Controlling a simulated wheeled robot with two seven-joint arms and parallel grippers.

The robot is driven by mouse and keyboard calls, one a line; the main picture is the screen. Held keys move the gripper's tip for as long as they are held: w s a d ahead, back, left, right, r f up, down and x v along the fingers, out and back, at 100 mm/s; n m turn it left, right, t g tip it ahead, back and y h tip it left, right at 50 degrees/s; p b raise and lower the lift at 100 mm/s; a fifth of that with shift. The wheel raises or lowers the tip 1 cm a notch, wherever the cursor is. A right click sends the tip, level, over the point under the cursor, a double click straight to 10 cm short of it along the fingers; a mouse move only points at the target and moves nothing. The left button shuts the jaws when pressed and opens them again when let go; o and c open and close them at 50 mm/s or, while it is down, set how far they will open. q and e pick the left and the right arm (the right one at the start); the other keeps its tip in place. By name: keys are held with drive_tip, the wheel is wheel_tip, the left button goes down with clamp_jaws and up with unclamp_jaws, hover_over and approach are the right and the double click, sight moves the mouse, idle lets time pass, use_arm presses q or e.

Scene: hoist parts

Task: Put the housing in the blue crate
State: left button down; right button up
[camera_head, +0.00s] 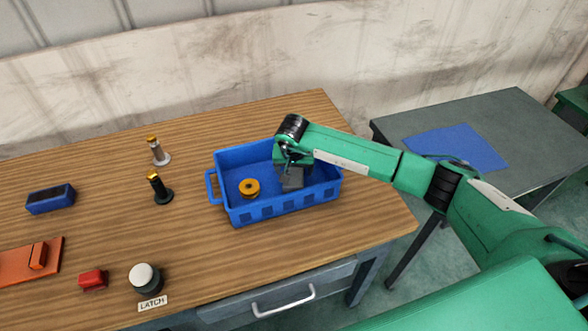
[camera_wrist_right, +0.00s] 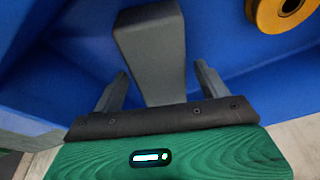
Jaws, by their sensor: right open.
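The housing, a grey block (camera_head: 292,182), is inside the blue crate (camera_head: 262,211), toward its right end. My right gripper (camera_head: 290,168) is down in the crate directly over the housing. In the right wrist view the two fingers of my right gripper (camera_wrist_right: 160,88) stand apart, one on each side of the housing (camera_wrist_right: 150,45), with gaps between. A yellow grooved wheel (camera_head: 249,189) lies in the crate to the left of the housing; it also shows at the upper right of the wrist view (camera_wrist_right: 285,10). My left gripper is not in view.
A grey table with a blue mat (camera_head: 458,147) is at right.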

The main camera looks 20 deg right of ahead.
sight(294, 178)
drive_tip(key=d+b+v, duration=0.1)
drive_tip(key=b+v, duration=0.1)
drive_tip(key=v, duration=0.9)
drive_tip(key=shift+a+r, duration=0.15)
drive_tip(key=shift+a, duration=0.3)
drive_tip(key=shift+s, duration=0.15)
